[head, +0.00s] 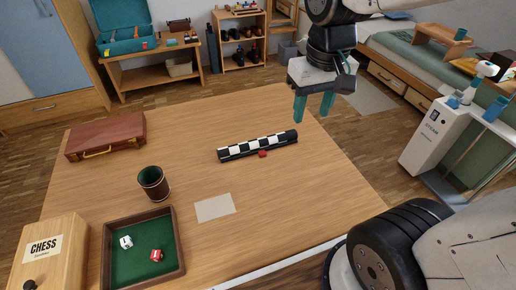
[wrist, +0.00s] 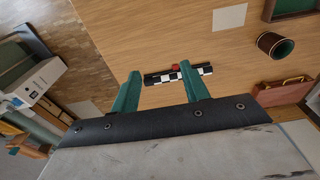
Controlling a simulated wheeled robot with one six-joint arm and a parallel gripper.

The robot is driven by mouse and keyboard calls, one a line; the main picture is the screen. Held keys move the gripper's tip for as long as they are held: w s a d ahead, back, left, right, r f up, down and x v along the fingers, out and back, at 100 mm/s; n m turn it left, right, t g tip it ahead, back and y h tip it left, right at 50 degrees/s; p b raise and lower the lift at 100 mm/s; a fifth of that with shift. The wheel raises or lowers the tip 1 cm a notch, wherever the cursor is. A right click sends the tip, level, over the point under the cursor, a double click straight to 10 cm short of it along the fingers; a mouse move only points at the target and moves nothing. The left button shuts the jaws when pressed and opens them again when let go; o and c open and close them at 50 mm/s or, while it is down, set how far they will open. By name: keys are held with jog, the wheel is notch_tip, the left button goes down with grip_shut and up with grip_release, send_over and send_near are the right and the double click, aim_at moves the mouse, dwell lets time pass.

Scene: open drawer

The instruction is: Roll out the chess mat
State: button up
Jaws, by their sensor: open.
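The chess mat (head: 258,147) lies rolled up on the wooden table, a black and white checkered roll with dark ends. A small red piece (head: 262,154) sits against its near side. In the wrist view the rolled mat (wrist: 172,76) appears beyond the fingertips, with the red piece (wrist: 175,67) beside it. My gripper (head: 314,120) has two teal fingers, open and empty, held above the table to the right of the roll and apart from it. It also shows in the wrist view (wrist: 160,69).
A brown case (head: 106,136), a dice cup (head: 153,183), a green-lined dice tray (head: 112,212) and a chess box (head: 66,229) stand on the left of the table. A pale card (head: 215,207) lies near the front. The table around the roll is mostly clear.

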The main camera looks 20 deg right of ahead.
jog(key=w+f, duration=0.4)
jog(key=w, duration=0.3)
jog(key=g, duration=0.1)
send_over(263, 153)
notch_tip(263, 153, down, 18)
notch_tip(263, 153, down, 7)
jog(key=shift+f, duration=0.2)
jog(key=shift+a+f, duration=0.1)
jog(key=shift+f, duration=0.3)
grip_shut()
